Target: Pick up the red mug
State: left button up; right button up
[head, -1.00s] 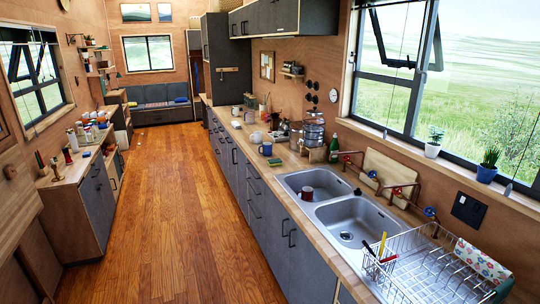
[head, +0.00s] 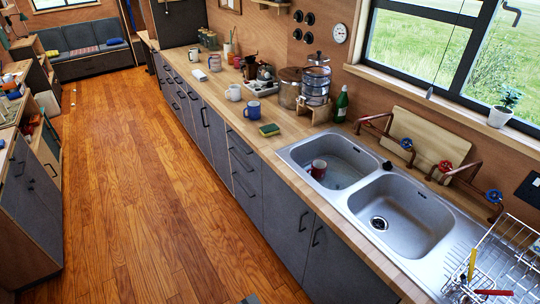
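The red mug (head: 318,169) stands in the left basin of the double sink (head: 352,172). It looks upright, dark red with a pale inside. The basin's front wall is close to it. Neither of my grippers can be made out in the head view. A small grey piece shows at the bottom edge, too little to identify.
A blue mug (head: 252,110), a white mug (head: 233,92) and a green-yellow sponge (head: 269,130) are on the counter left of the sink. A green bottle (head: 341,105) and a glass dispenser (head: 315,82) stand behind. A dish rack (head: 505,262) is at right. The wooden floor (head: 150,190) is clear.

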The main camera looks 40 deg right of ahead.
aim_at(318, 170)
jog(key=i, duration=1.85)
jog(key=z, duration=0.9)
jog(key=i, duration=0.95)
jog(key=z, duration=1)
